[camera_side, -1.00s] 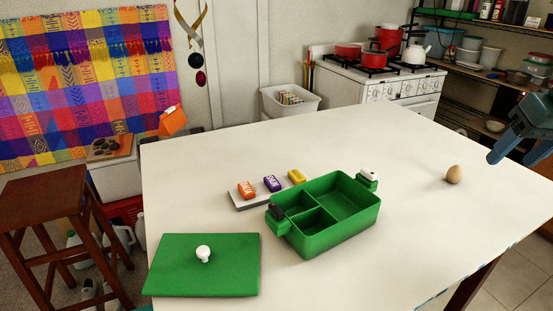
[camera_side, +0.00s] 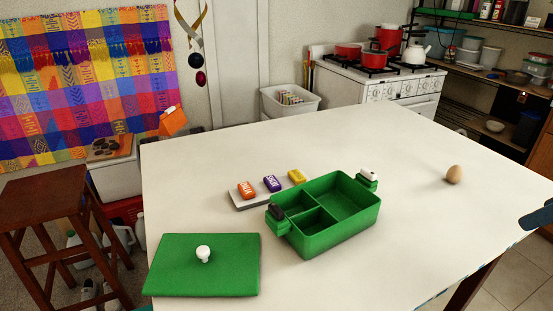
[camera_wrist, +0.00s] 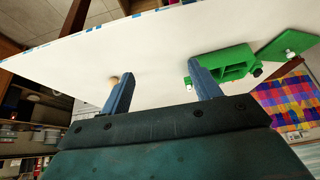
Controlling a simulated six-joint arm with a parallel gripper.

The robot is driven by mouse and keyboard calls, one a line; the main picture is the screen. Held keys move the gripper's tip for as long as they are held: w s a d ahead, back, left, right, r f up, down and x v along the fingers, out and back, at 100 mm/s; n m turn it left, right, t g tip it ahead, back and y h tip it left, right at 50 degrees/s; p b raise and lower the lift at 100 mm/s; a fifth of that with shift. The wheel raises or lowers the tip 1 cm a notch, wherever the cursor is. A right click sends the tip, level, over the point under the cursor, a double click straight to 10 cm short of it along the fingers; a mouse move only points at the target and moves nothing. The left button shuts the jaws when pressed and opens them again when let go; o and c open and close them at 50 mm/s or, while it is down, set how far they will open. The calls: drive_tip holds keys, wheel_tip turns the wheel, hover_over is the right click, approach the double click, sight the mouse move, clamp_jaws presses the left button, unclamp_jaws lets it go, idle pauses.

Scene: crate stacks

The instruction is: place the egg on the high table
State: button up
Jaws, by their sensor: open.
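The brown egg (camera_side: 454,174) stands on the right part of the white high table (camera_side: 420,225), apart from everything else on it. In the wrist view the egg (camera_wrist: 114,80) shows just beside the left finger, partly hidden by it. In the side view only a blue piece of my gripper (camera_side: 537,217) shows at the right edge, to the right of and nearer than the egg. The egg is not in its grasp.
A green compartment box (camera_side: 345,232) stands mid-table, with a green lid (camera_side: 215,275) with a white knob at front left. A grey tray (camera_side: 245,203) with orange, purple and yellow small blocks lies behind the box. The tabletop around the egg is clear.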

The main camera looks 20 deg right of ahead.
sight(461, 172)
drive_tip(key=shift+w, duration=0.1)
drive_tip(key=w+d+f+n+t+y, duration=0.1)
drive_tip(key=w+d+f, duration=0.2)
drive_tip(key=w, duration=0.5)
drive_tip(key=w+d+f+n+t+y, duration=0.1)
drive_tip(key=w+d+f+n, duration=0.1)
drive_tip(key=w+d+f, duration=0.35)
drive_tip(key=w+d+f+m+t, duration=0.1)
drive_tip(key=d, duration=0.4)
drive_tip(key=w+d+f+m+t+h, duration=0.1)
drive_tip(key=w+d+f+t, duration=0.1)
drive_tip(key=d, duration=0.2)
drive_tip(key=w+d+f+m+t+h, duration=0.1)
drive_tip(key=w+d, duration=0.1)
drive_tip(key=d, duration=0.3)
drive_tip(key=shift+w+d+f+t, duration=0.2)
drive_tip(key=shift+d+t, duration=0.15)
drive_tip(key=shift+t, duration=0.05)
drive_tip(key=shift+x, duration=3.75)
drive_tip(key=c, duration=1.1)
